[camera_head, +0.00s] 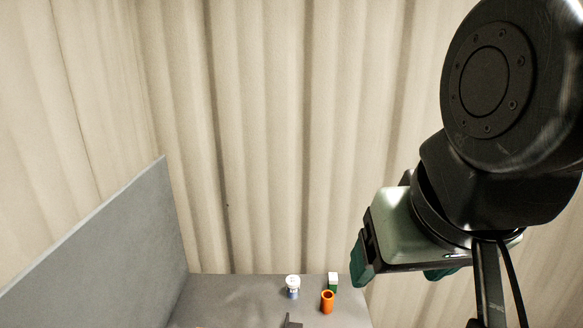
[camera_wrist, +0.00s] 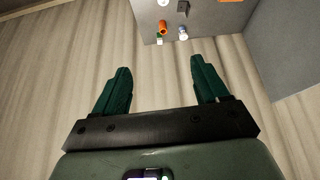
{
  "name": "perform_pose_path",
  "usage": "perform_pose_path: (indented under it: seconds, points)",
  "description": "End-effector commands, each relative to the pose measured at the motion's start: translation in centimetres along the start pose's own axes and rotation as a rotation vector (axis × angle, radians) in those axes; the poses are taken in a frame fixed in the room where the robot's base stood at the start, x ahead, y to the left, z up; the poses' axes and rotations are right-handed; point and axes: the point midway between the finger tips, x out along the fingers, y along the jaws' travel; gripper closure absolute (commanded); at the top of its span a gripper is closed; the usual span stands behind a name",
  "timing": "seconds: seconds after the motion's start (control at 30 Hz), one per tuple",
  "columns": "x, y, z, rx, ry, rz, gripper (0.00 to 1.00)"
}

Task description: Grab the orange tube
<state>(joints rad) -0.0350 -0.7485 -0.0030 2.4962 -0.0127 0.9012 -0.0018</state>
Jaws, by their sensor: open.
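The orange tube (camera_head: 327,302) stands upright on the grey surface at the bottom of the head view, with a dark open top. In the wrist view the orange tube (camera_wrist: 163,28) is near the top, beyond my fingertips. My gripper (camera_wrist: 158,76) has two green fingers spread wide apart, with nothing between them. In the head view my gripper (camera_head: 405,275) hangs at the right, above and to the right of the tube, well apart from it.
A white-and-blue bottle (camera_head: 293,287) stands left of the tube, and a green-and-white box (camera_head: 333,282) stands close behind it. A dark object (camera_head: 291,321) is in front. A grey wall panel (camera_head: 120,250) bounds the left side. Curtains (camera_head: 280,130) hang behind.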

Motion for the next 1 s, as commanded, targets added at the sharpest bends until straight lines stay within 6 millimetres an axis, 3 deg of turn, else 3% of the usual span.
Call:
perform_pose_path:
  seconds: [0.37, 0.53, 0.77, 1.0]
  points:
    - [-0.1, -0.2, -0.7, -0.012, 0.005, -0.006, 0.34]
    - [0.2, -2.0, -6.2, -0.101, 0.033, -0.062, 0.34]
    - [6.9, -2.6, -9.6, 0.150, -0.215, -0.185, 0.34]
    - [15.3, -2.2, -11.5, 0.484, -0.475, -0.338, 0.34]
